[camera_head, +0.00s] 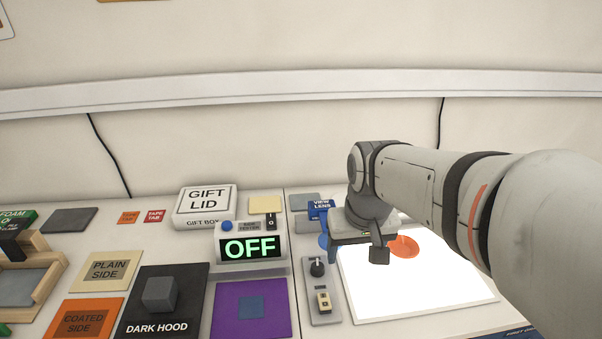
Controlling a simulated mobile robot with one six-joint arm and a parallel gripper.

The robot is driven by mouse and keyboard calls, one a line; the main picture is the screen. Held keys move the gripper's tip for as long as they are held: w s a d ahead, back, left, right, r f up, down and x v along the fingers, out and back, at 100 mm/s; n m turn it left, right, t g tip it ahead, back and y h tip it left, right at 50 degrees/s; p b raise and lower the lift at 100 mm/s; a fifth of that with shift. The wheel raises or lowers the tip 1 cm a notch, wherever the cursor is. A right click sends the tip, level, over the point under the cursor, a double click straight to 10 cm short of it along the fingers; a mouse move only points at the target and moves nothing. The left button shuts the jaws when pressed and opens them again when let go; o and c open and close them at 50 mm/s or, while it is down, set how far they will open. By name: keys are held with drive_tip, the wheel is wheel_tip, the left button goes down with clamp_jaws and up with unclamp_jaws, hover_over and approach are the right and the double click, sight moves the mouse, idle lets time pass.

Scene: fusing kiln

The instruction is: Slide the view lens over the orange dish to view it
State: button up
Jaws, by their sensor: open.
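The orange dish (405,250) lies on the bright white panel at the right, and its upper left part is close to my arm. The blue view lens (319,207), with "VIEW LENS" on its label, stands at the back, left of my arm; its lower part is partly hidden. My gripper (356,257) is open and points down over the left edge of the white panel, left of the orange dish. I cannot tell its exact height or whether it touches anything. Nothing shows between its fingers.
A blue round piece (323,241) shows beside my gripper's left finger. A grey control plate (321,290) with a knob and switch lies left of the white panel (420,290). The tester (250,242) reads OFF. The panel's front is clear.

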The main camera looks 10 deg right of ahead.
drive_tip(key=o, duration=0.6)
drive_tip(key=shift+g, duration=0.5)
drive_tip(key=w, duration=1)
drive_tip(key=w+p, duration=0.1)
drive_tip(key=w, duration=0.5)
drive_tip(key=shift+w+r, duration=0.1)
drive_tip(key=shift+r, duration=0.2)
drive_tip(key=shift+c, duration=0.2)
drive_tip(key=g+p, duration=0.1)
hover_over(322, 204)
drive_tip(key=f, duration=0.6)
drive_tip(key=shift+s+f, duration=0.2)
drive_tip(key=shift+f, duration=0.2)
drive_tip(key=shift+w+f, duration=0.25)
drive_tip(key=shift+f, duration=0.4)
wheel_tip(322, 204, down, 7)
drive_tip(key=shift+r+p, duration=0.1)
drive_tip(key=shift+p, duration=0.35)
drive_tip(key=shift+c, duration=0.2)
drive_tip(key=c, duration=1.3)
drive_tip(key=shift+c, duration=0.2)
